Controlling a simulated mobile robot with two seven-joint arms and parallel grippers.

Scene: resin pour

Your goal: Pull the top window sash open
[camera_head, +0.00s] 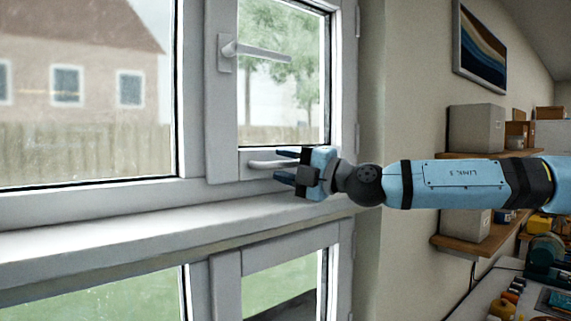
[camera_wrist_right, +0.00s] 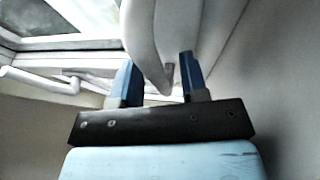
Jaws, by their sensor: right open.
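The top window sash (camera_head: 222,110) is the narrow white-framed pane at the right of the window and sits flush in its frame. A lever handle (camera_head: 258,51) on its left side points right, nearly level. A white pull handle (camera_head: 262,164) is on its bottom rail. My right gripper (camera_head: 285,166) is at the right end of this pull handle. In the right wrist view a white curved handle (camera_wrist_right: 150,45) passes between the open fingers of my right gripper (camera_wrist_right: 158,80), with gaps visible beside it. My left gripper is in neither view.
A white sill ledge (camera_head: 120,232) runs below the sash, with lower panes under it. The wall (camera_head: 405,110) is close to the right. Shelves with boxes (camera_head: 476,128) and a cluttered bench (camera_head: 500,285) stand farther right. Another white handle (camera_wrist_right: 40,80) shows in the wrist view.

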